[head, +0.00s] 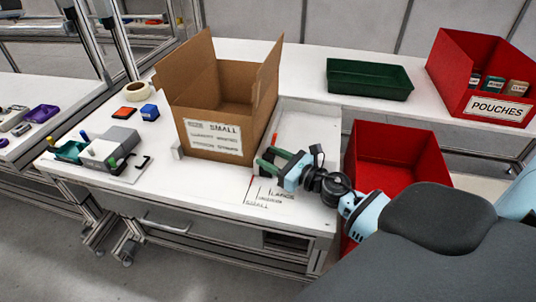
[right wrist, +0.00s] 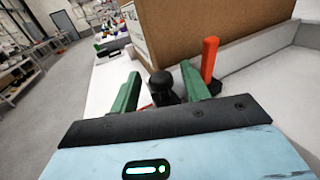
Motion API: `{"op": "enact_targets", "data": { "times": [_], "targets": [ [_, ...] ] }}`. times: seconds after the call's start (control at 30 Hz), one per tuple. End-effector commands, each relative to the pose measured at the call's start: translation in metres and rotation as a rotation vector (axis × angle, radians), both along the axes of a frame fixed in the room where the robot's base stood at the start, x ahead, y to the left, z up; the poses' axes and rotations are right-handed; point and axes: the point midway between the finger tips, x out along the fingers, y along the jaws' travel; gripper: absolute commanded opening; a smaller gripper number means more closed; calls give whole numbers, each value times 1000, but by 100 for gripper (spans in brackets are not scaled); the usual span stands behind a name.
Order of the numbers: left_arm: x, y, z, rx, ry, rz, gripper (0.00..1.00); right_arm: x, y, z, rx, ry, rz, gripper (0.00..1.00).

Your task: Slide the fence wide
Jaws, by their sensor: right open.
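My right gripper (head: 266,158) reaches in from the right, low over the white bench beside the cardboard box. It is open. In the right wrist view its two green fingers (right wrist: 160,92) stand on either side of a black round knob (right wrist: 161,84), with gaps showing. A red upright post (right wrist: 210,58) stands just right of the right finger; its red also shows in the head view (head: 274,139). I cannot clearly make out the fence itself; the box and gripper hide part of that area. Printed size labels (head: 268,196) lie on the bench in front. My left gripper is not in view.
The open cardboard box (head: 214,139), labelled SMALL, stands left of the gripper. A red bin (head: 398,150) is to the right. A green tray (head: 369,80) and a red pouch bin (head: 484,65) stand behind. A grey device (head: 110,146) sits at the bench's left end.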

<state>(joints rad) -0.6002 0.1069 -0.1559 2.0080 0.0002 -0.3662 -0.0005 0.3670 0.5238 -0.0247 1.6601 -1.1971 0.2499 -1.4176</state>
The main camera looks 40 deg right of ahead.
Motion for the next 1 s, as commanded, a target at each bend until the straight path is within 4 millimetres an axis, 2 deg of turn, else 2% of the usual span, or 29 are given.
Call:
{"op": "enact_targets", "data": {
  "times": [0.2, 0.5, 0.83, 0.87, 1.0],
  "targets": [
    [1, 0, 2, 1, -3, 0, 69, 14, 5, 0, 1, 0, 1, 46],
    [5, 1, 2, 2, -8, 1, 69, 16, 6, -1, 0, 2, 1, 46],
    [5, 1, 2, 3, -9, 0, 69, 16, 6, -1, 1, 1, 1, 3],
    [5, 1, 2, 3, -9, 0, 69, 16, 6, -1, 1, 1, 1, 0],
    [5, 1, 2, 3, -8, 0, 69, 16, 6, -1, 1, 1, 1, 0]
  ]
}}
